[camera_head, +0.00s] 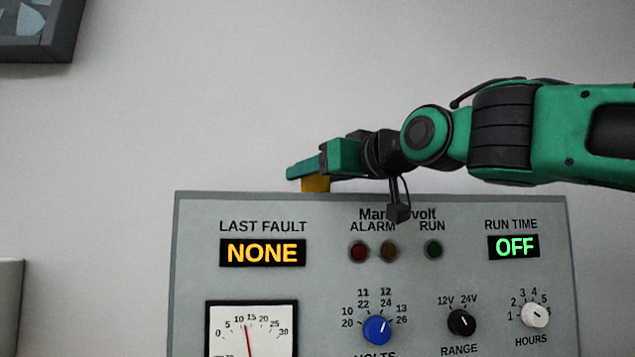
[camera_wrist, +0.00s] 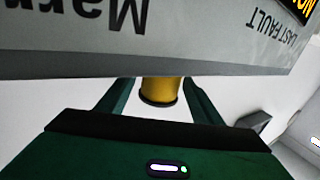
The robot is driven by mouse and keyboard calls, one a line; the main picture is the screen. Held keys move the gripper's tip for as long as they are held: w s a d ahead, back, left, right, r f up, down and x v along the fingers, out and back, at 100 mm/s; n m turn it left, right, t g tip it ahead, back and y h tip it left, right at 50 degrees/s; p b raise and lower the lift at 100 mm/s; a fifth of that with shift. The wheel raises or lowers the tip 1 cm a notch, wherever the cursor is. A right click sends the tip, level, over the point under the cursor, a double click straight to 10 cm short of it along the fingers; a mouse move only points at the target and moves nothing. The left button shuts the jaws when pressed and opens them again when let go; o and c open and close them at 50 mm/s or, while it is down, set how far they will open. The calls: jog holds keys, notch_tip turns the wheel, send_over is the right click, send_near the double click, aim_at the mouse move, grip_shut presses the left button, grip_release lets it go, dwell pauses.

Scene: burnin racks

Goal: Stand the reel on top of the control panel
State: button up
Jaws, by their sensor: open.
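The reel, yellow with a dark end rim, shows in the head view (camera_head: 316,185) just above the top edge of the control panel (camera_head: 330,210). It also shows in the wrist view (camera_wrist: 160,88), where the panel's lettering is upside down. It appears upright on the panel's top; its lower end is hidden behind the panel's front edge. My green gripper (camera_head: 292,171) is level above the panel top at the reel. In the wrist view, the open fingers of my gripper (camera_wrist: 158,84) lie on either side of the reel, with gaps visible beside it.
The grey panel front carries lit displays, lamps, knobs and a dial gauge (camera_head: 251,328). A plain pale wall (camera_head: 250,90) stands behind it. A dark-framed picture (camera_head: 38,30) hangs at the upper left. Space above the panel, left of my arm, is clear.

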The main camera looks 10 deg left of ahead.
jog(key=v, duration=1.1)
jog(key=shift+s, duration=0.25)
jog(key=shift+d, duration=0.1)
